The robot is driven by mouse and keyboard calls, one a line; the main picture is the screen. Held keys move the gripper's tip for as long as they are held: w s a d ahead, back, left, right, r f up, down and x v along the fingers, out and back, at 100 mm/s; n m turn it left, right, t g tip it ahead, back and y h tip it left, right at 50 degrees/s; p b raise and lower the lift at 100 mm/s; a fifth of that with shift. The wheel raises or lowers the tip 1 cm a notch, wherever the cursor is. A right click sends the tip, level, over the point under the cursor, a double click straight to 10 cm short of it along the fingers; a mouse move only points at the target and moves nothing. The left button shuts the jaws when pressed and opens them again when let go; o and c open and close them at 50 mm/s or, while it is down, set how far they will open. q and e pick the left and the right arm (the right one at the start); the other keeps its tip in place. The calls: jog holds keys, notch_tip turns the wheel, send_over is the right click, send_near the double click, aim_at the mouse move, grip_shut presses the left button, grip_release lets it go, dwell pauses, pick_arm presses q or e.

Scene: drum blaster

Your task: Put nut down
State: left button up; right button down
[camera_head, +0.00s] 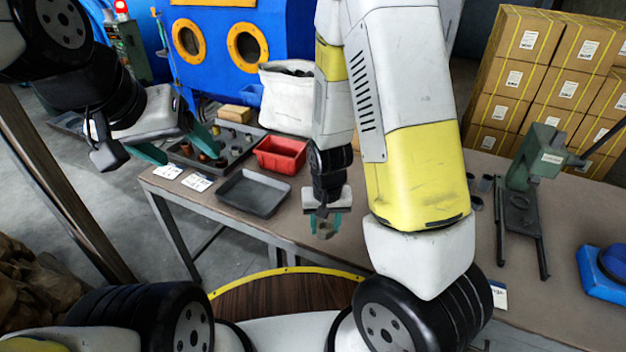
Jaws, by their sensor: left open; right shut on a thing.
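My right gripper (326,224) points down over the front part of the table (277,218), right of the black tray. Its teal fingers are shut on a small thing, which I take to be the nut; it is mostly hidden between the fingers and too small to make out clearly. I cannot tell whether it touches the tabletop. My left gripper (178,146) is open and empty, with its teal fingers spread, at the left near the sorting tray.
An empty black tray (254,194), a red bin (281,155) and a grey tray with several small parts (237,152) are on the table's left. A white sack (290,98) stands behind. A green press (530,165) and a blue device (603,273) are at the right.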

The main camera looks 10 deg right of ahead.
jog(key=w+d, duration=0.2)
jog(key=w, duration=0.3)
jog(key=w+d+f, duration=0.1)
jog(key=w, duration=0.4)
jog(key=w+d, duration=0.2)
jog(key=w, duration=0.3)
jog(key=shift+d+f, duration=0.3)
jog(key=shift+f, duration=1.75)
jog(key=shift+f, duration=0.15)
jog(key=shift+f, duration=0.45)
jog(key=c, duration=0.8)
grip_release()
